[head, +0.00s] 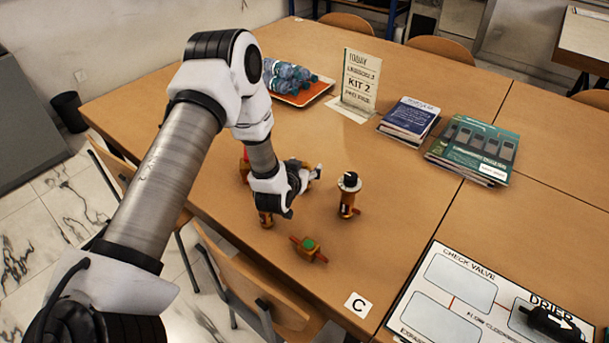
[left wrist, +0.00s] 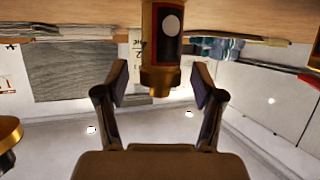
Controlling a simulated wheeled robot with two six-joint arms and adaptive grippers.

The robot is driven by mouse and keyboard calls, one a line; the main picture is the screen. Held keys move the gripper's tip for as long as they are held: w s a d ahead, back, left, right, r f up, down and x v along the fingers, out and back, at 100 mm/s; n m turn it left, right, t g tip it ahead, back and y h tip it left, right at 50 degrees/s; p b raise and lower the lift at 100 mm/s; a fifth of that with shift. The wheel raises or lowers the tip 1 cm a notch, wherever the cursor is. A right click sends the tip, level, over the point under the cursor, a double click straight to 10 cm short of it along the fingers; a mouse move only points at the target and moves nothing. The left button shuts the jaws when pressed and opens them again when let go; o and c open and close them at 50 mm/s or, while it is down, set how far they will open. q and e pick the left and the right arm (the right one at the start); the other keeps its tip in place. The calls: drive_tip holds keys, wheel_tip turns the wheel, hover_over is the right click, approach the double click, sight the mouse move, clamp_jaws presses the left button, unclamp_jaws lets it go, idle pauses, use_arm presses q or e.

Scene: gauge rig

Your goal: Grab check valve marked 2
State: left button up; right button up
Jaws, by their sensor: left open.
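Several small brass fittings stand or lie on the wooden table in the head view. One upright fitting (head: 348,197) has a dark band and a black and white top. A short one with a green face (head: 308,245) lies nearer the front. Another brass fitting (head: 265,218) is partly hidden by my left arm. My left gripper (head: 300,176) is low among them. In the left wrist view, which looks upside down, its open fingers (left wrist: 162,88) stand either side of a brass fitting (left wrist: 162,75) with a black label and pale round spot. I cannot read a 2 on any fitting.
A printed board (head: 463,290) with a check valve box lies front right, with a black item (head: 552,326) on it. A KIT 2 card (head: 360,80), booklets (head: 473,149) and a tray of blue items (head: 305,94) are farther back. A C tag (head: 358,304) lies near the front edge.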

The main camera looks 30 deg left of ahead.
use_arm(q)
clamp_jaws()
